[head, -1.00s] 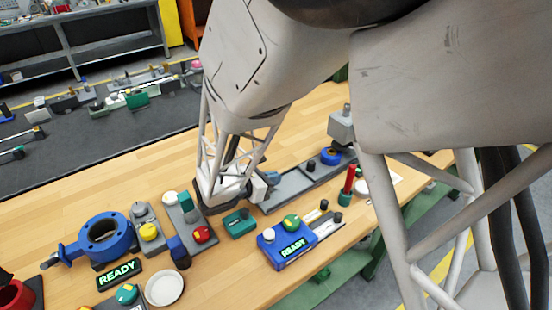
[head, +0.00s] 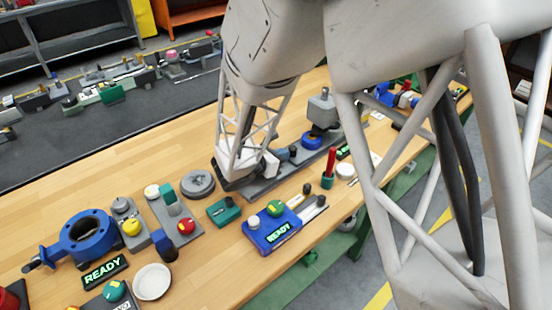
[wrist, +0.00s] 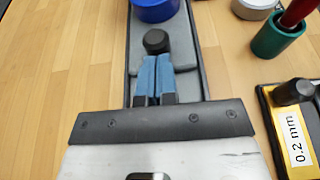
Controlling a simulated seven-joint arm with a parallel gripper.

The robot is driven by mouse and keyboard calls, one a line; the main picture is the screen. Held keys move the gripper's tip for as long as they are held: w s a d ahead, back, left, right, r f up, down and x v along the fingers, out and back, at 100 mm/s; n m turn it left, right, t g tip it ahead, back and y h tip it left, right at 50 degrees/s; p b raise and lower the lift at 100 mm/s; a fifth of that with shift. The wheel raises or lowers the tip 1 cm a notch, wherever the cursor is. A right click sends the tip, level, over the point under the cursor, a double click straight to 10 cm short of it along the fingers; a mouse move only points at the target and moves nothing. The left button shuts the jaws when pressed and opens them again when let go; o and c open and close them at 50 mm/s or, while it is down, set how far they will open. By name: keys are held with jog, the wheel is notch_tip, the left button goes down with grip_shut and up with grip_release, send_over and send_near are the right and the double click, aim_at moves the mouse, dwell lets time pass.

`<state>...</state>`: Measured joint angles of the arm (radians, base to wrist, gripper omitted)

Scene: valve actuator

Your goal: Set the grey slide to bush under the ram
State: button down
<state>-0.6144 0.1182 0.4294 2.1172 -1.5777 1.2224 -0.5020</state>
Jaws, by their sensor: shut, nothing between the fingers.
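The grey slide (wrist: 180,45) lies in a dark-edged rail (wrist: 199,50) and carries a black knob (wrist: 156,41). A blue bush (wrist: 155,8) is beyond the knob, cut by the top edge of the wrist view. In the head view the bush (head: 312,141) is close to the grey ram head (head: 322,108); I cannot tell whether they line up. My gripper (wrist: 155,66) is shut and empty, its blue fingertips low over the slide just on the near side of the knob. Whether they touch it is unclear. The gripper also shows in the head view (head: 281,156).
A blue READY box (head: 272,228) and a green block (head: 224,210) stand in front of the rail. A green cup with a red handle (head: 329,172) is to its right. A round grey part (head: 198,184) is at left. Bare wood lies behind the rail.

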aim_at(291, 148)
jog(key=shift+w+d, duration=0.25)
dwell(0.3)
jog(key=shift+w+d, duration=1.45)
jog(key=shift+w, duration=0.05)
jog(key=shift+w+d+r, duration=0.1)
jog(key=shift+s+a, duration=0.4)
jog(key=shift+a, duration=0.1)
jog(key=v, duration=0.9)
jog(key=f+v, duration=0.1)
jog(key=v, duration=0.3)
jog(key=shift+s+a, duration=0.2)
jog(key=shift+s, duration=0.1)
jog(key=shift+r, duration=0.1)
